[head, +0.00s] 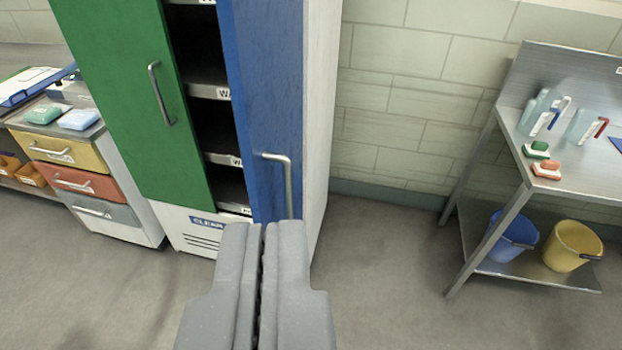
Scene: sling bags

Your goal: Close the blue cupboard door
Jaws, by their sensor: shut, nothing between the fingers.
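The blue cupboard door (267,90) is in the upper middle of the head view, on the right part of a tall white cupboard (322,110). It has a silver bar handle (289,185) on its face. A dark gap with shelves (210,90) shows between it and the green door (125,90) on the left, so the cupboard stands partly open. My gripper (263,228) is shut and empty at the bottom middle. Its tips overlap the lower end of the blue door and lie just below the handle in the picture. I cannot tell whether they touch it.
A drawer unit (115,205) with yellow, red and grey drawers stands left of the cupboard. A steel table (590,190) with bottles and brushes is on the right, with blue (513,235) and yellow (572,246) buckets on its lower shelf. The floor (390,260) between cupboard and table is clear.

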